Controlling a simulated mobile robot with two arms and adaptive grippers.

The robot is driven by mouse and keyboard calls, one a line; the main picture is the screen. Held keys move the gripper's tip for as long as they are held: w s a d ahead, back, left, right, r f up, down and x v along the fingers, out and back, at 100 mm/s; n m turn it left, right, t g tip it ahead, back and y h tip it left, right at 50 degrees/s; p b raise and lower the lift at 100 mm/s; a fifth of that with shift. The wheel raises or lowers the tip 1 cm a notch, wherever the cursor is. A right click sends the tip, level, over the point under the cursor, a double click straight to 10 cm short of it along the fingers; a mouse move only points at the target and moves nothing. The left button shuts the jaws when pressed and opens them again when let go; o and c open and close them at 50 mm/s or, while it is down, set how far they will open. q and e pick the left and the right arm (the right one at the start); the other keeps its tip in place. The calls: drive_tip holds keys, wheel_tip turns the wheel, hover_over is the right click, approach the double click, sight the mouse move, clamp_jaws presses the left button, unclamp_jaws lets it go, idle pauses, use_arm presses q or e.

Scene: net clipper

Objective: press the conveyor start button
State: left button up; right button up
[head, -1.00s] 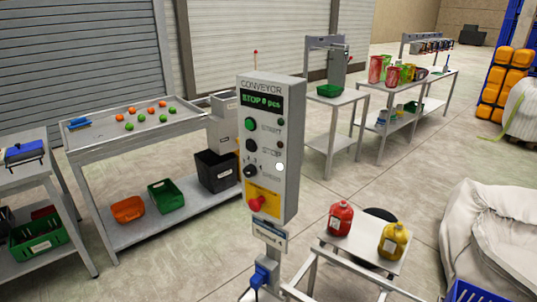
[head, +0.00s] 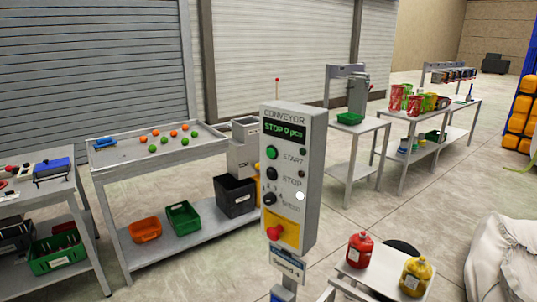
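The conveyor control box (head: 292,180) stands upright on a post near the middle of the head view. Its display (head: 285,131) reads "STOP 0 pcs". The green start button (head: 271,153) sits below the display, beside the label "START". A black stop button (head: 272,174) is under it, then a speed knob (head: 269,199) and a red mushroom button (head: 274,232) on a yellow plate. Neither of my grippers is in view, and nothing touches the box.
A table with a tray (head: 160,152) of orange and green balls stands behind left, with bins on its lower shelf. A small stand with a red bottle (head: 360,250) and a yellow bottle (head: 415,276) is at the front right. Open floor lies beyond.

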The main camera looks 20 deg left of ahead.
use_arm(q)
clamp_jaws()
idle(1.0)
